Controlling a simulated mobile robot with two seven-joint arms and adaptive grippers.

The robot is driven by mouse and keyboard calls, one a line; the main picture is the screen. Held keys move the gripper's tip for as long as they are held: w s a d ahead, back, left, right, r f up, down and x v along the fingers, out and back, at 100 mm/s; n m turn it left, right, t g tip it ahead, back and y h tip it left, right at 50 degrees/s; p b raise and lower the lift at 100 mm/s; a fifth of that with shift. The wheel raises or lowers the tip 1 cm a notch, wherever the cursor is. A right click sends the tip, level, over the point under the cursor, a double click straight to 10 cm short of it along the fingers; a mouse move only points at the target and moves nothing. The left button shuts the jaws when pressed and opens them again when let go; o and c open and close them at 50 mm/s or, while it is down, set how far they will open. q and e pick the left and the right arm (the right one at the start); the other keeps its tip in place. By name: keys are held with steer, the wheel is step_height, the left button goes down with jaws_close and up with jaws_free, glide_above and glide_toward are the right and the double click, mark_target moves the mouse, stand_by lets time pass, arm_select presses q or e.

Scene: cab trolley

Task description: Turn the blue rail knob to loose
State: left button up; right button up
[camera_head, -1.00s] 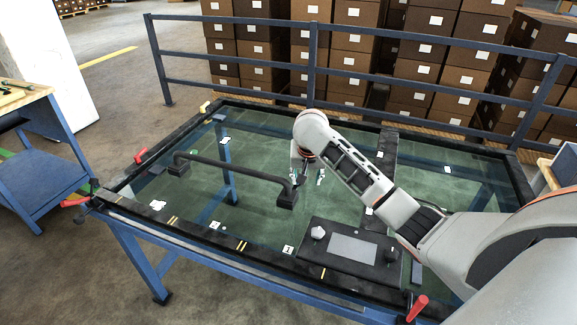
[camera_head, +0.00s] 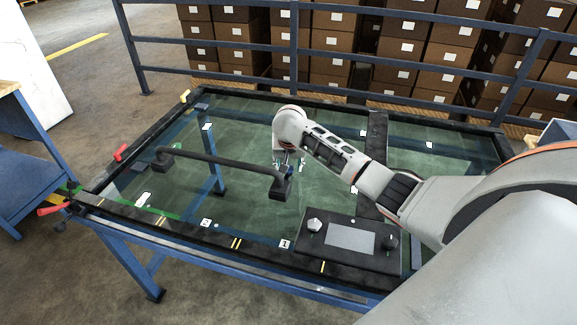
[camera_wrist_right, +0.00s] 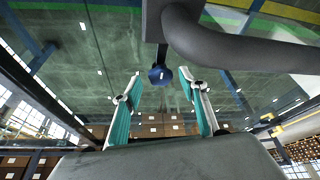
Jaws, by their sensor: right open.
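The blue knob (camera_wrist_right: 160,75) shows in the right wrist view as a small dark-blue knob with a pale mark, under the end of the dark grey rail (camera_wrist_right: 235,48). In the head view the rail (camera_head: 215,160) is a bent bar on two feet above the glass table, and I cannot make out the knob. My right gripper (camera_head: 289,163) is at the rail's right end. In the right wrist view my right gripper (camera_wrist_right: 162,72) is open, its two teal-padded fingers on either side of the knob, without visible contact. My left gripper is out of view.
The glass table (camera_head: 330,108) has a dark frame and red-handled clamps (camera_head: 120,152) at its left edge. A black panel with a grey screen (camera_head: 350,237) lies at the front right. A blue railing (camera_head: 430,62) and stacked boxes (camera_head: 335,50) stand behind.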

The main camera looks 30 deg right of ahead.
steer(key=shift+w+f, duration=0.15)
steer(key=shift+f, duration=0.05)
steer(key=shift+c, duration=0.2)
steer(key=c, duration=1)
steer(key=shift+c, duration=0.2)
